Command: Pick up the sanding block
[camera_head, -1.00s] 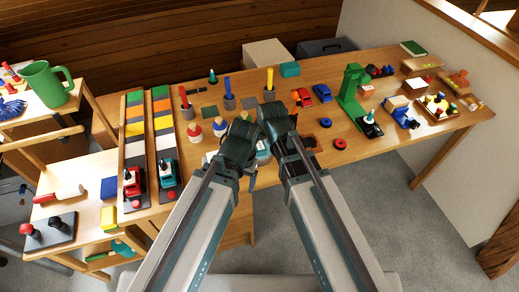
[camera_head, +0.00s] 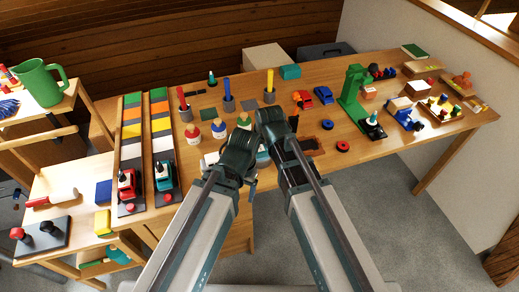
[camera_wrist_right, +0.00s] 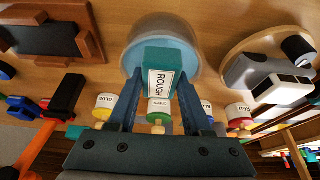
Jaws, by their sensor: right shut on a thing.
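The sanding block (camera_wrist_right: 158,75) is a teal block labelled ROUGH in the right wrist view. My right gripper (camera_wrist_right: 157,92) is shut on it, with a finger on each side. Behind the block is a round, pale, translucent dish (camera_wrist_right: 190,38) with a blue middle. I cannot tell how far the block is from it. In the head view my right gripper (camera_head: 272,125) points down at the bench, and its arm hides the block. My left gripper (camera_head: 240,150) is close beside it, and its jaws are hidden.
White-bodied paint jars (camera_head: 219,129) stand just left of my grippers on the bench (camera_head: 345,163). A green drill press (camera_head: 352,88) stands to the right. Red and teal toy trucks (camera_head: 163,178) sit on the left strips. Another teal box (camera_head: 290,72) is at the back.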

